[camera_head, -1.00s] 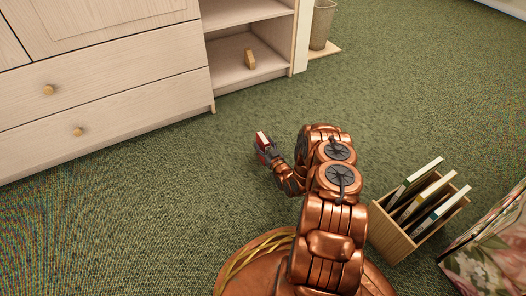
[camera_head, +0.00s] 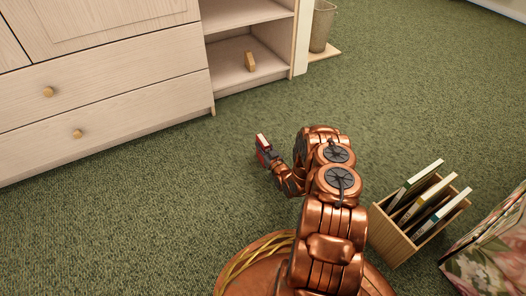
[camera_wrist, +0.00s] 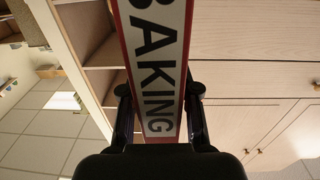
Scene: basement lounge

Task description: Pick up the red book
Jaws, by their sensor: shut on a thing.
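The red book (camera_head: 263,142) is small in the head view, at the tip of my arm near the middle of the picture. In the wrist view the book (camera_wrist: 157,60) shows its spine, white with a red border and the word "BAKING" in dark letters. My gripper (camera_wrist: 160,105) has one finger on each side of the book and is shut on it. In the head view my gripper (camera_head: 270,158) holds the book in front of the pale cabinet, apart from it. The far end of the book runs out of the wrist view.
A pale wooden cabinet (camera_head: 110,75) with drawers and an open shelf stands at the back left. A small tan block (camera_head: 250,61) sits on the shelf. A wooden holder (camera_head: 395,232) with several books and a floral box (camera_head: 490,262) are at the right. Green carpet lies open between.

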